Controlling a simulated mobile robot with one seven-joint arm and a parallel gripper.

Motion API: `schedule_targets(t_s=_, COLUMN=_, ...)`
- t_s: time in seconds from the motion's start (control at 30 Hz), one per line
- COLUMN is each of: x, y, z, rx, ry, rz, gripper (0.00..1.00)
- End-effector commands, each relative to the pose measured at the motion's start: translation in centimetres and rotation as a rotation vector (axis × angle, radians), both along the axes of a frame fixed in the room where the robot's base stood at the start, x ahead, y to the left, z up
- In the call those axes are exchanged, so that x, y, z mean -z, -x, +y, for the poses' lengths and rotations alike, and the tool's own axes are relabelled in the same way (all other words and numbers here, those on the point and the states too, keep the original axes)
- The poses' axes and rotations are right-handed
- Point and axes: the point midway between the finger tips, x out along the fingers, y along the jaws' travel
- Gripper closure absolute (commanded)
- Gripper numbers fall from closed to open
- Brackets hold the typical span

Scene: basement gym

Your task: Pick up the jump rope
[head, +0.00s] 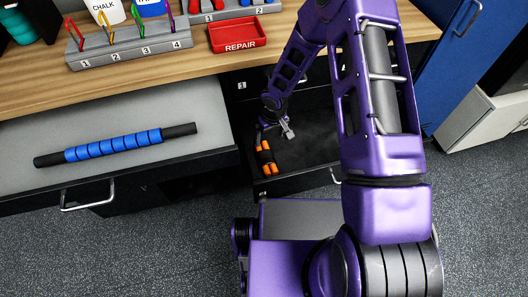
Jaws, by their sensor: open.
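An object with orange handles and a dark band, which looks like the jump rope (267,168), lies in the open dark drawer (330,150) near its left side. My gripper (283,132) is open and hangs over the drawer, a little above and right of the orange handles in the picture. It holds nothing that I can see. Its fingers are small in this view, and I cannot tell how high they are above the rope. My purple arm hides the drawer's right part.
A blue and black massage stick (115,144) lies in a grey open drawer (30,135) at left. The wooden bench top (200,72) holds a red repair tray (237,35) and a numbered carabiner rack (130,52).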

Motion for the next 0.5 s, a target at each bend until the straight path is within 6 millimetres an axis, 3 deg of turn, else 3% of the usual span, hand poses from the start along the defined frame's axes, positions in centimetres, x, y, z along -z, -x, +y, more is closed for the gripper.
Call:
schedule_targets(t_s=0.3, x=7.0, y=-0.7, z=0.4, rx=-0.002, ry=0.001, rz=0.002, gripper=0.0)
schedule_targets(t_s=0.5, x=10.3, y=-1.2, z=0.6, rx=-0.002, ry=0.0, rz=-0.001, gripper=0.0)
